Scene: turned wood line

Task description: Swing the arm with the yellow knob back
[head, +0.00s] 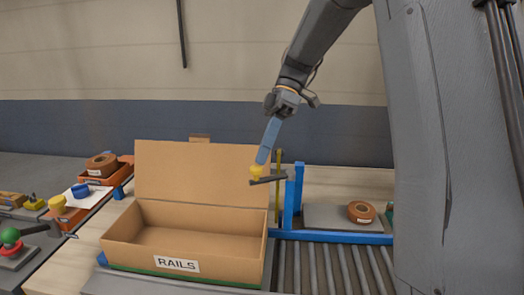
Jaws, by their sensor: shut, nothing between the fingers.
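The swing arm (272,180) is a short dark bar at a blue upright post (289,205), just right of the open box. Its yellow knob (256,173) is at the bar's left end, in front of the box's raised flap. My gripper (262,160) reaches down from above with long blue-grey fingers. The fingers are shut and empty. Their tips are at the knob's upper side; I cannot tell whether they touch it. A thin yellow upright (279,160) stands close behind the bar.
An open cardboard box (195,226) labelled RAILS stands left of the post. A roller conveyor (335,262) with a blue rail runs at right, before a grey plate (320,215) and brown roll (361,212).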

